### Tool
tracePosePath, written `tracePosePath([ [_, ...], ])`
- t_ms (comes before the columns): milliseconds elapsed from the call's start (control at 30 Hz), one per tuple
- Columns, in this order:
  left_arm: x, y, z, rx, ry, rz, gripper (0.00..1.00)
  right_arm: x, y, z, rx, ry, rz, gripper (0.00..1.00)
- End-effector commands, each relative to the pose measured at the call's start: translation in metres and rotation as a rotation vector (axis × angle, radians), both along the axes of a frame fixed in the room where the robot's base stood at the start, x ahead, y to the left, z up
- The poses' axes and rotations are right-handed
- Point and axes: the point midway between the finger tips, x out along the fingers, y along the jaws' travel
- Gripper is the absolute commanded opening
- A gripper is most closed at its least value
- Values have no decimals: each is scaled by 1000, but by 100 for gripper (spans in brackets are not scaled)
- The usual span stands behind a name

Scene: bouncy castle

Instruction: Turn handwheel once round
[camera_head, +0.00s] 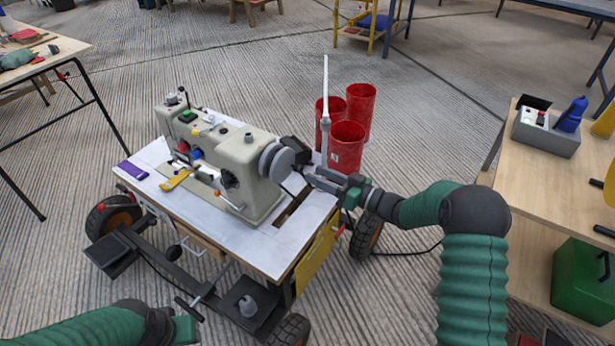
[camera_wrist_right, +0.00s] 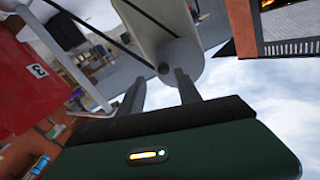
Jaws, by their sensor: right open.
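The grey handwheel (camera_head: 276,161) is a round disc on the right end of the beige sewing machine (camera_head: 225,150), which stands on a white-topped wheeled table. My right gripper (camera_head: 306,175) is at the handwheel's right side with its fingers pointing at it. In the right wrist view the handwheel (camera_wrist_right: 182,62) lies just beyond the two spread fingertips (camera_wrist_right: 160,80). The fingers are apart, with nothing clearly held between them; whether one touches the wheel I cannot tell. My left gripper (camera_head: 186,328) is low at the bottom left, away from the machine, its fingers unclear.
Red bins (camera_head: 347,145) and a thin white upright post (camera_head: 325,100) stand close behind my right gripper. A wooden workbench (camera_head: 540,160) with a grey box (camera_head: 546,132) is at the right. A purple block (camera_head: 133,170) lies on the table's left end.

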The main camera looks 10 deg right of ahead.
Motion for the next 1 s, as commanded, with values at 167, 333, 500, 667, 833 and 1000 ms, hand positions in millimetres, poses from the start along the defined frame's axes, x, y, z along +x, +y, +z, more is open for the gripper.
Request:
tracePosePath([
  [167, 0, 1, -15, 0, 0, 2, 41, 22, 24, -1, -2, -2, 2, 41],
  [333, 0, 1, -16, 0, -1, 2, 41, 28, 28, 1, 0, 0, 0, 41],
  [500, 0, 1, -15, 0, -1, 2, 41, 28, 28, 1, 0, 0, 0, 41],
  [667, 0, 1, -15, 0, -1, 2, 41, 28, 28, 1, 0, 0, 0, 22],
  [833, 0, 1, -15, 0, -1, 2, 41, 28, 28, 1, 0, 0, -1, 0],
  [1000, 0, 1, -15, 0, -1, 2, 41, 28, 28, 1, 0, 0, -1, 0],
])
